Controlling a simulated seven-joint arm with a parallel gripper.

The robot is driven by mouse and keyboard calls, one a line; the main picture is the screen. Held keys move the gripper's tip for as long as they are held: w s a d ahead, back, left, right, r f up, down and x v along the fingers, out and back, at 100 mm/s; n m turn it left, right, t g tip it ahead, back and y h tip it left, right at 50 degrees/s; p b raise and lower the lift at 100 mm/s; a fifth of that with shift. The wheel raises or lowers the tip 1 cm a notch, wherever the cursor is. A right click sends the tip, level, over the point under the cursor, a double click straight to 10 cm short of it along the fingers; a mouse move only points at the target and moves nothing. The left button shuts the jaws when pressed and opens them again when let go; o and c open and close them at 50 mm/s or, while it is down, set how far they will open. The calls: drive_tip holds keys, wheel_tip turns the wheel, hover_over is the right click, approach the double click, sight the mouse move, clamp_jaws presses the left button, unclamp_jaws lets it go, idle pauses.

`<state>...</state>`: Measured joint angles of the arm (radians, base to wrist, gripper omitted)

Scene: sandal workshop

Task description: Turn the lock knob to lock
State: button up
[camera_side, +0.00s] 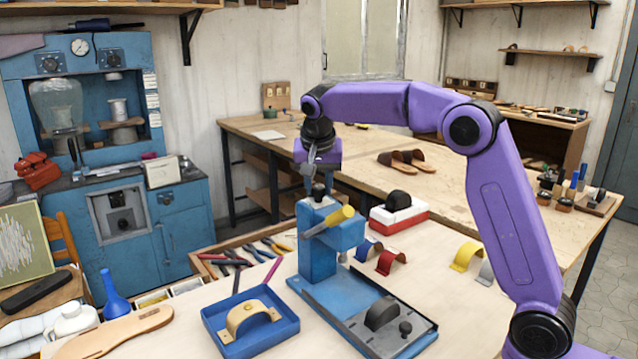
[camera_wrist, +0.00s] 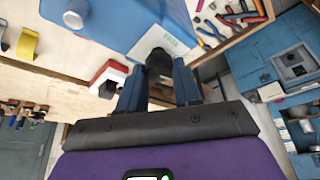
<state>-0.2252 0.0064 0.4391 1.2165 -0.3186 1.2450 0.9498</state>
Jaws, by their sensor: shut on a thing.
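A blue bench press (camera_side: 318,260) stands on the worktable with a yellow-handled lever (camera_side: 333,220) on its side. A dark knob (camera_side: 318,190) sits on top of the press head; in the wrist view this knob (camera_wrist: 159,62) is between my fingertips. My gripper (camera_side: 316,178) comes down from above and is shut on the knob. The two fingers of my gripper (camera_wrist: 160,76) stand on either side of it in the wrist view and hide part of it. Which way the knob is turned cannot be told.
A blue tray (camera_side: 215,322) with a tan strap piece (camera_side: 250,318) lies left of the press. A sliding plate (camera_side: 420,338) with a dark form and small knob extends in front. A red and white block (camera_side: 378,220) stands behind right. Hand tools (camera_side: 240,255) lie left.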

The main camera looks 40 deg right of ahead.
drive_tip(key=shift+m, duration=0.6)
drive_tip(key=shift+h, duration=0.3)
drive_tip(key=o, duration=1)
drive_tip(key=shift+o, duration=0.2)
drive_tip(key=shift+r, duration=0.1)
drive_tip(key=v, duration=1.2)
drive_tip(key=shift+w, duration=0.25)
drive_tip(key=shift+g, duration=0.3)
